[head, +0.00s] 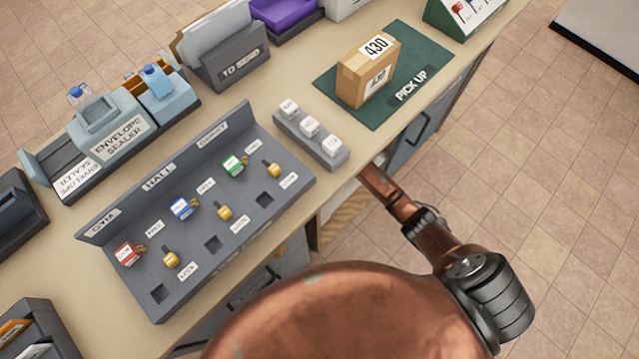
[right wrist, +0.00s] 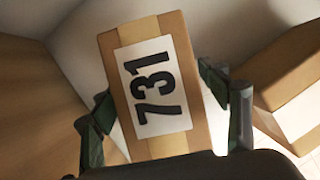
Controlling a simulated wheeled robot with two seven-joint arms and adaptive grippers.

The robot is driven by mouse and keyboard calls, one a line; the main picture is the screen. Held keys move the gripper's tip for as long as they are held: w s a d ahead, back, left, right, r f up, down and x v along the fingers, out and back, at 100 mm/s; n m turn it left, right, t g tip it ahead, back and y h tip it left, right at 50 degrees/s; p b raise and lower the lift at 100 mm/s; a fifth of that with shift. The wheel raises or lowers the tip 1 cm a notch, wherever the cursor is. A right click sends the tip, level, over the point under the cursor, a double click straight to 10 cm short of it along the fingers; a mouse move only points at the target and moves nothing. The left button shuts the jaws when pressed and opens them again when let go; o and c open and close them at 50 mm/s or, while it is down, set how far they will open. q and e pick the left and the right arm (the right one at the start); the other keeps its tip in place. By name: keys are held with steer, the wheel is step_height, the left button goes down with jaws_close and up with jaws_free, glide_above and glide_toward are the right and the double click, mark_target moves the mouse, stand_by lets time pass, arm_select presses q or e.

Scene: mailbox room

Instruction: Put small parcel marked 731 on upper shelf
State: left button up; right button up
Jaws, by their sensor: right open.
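The small parcel marked 731 (right wrist: 152,90) is a brown box with a tape strip and a white label. It fills the middle of the right wrist view, close to the camera. My right gripper (right wrist: 165,105) is open, with one finger on each side of the parcel. I cannot tell whether the fingers touch it. In the head view my right arm reaches down beside the counter's front edge, and its fingers are hidden there. The upper shelf cannot be made out. My left gripper is not in view.
Another brown box (right wrist: 285,80) stands right of the parcel, close to a finger. A parcel marked 430 (head: 368,72) sits on the green pick up mat (head: 425,60). A grey key board (head: 190,235) lies on the counter. Open floor (head: 560,150) lies right of the counter.

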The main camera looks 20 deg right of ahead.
steer(key=shift+p+v, duration=0.3)
steer(key=shift+v, duration=0.65)
steer(key=s+p, duration=0.1)
steer(key=s, duration=0.4)
steer(key=s+p, duration=0.2)
steer(key=s, duration=0.4)
steer(key=shift+s+a, duration=0.2)
steer(key=shift+a, duration=0.05)
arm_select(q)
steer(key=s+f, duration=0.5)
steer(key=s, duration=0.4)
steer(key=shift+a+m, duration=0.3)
arm_select(e)
steer(key=shift+s+f, duration=0.15)
steer(key=shift+s, duration=0.15)
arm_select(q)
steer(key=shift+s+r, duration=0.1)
arm_select(e)
steer(key=shift+c, duration=0.4)
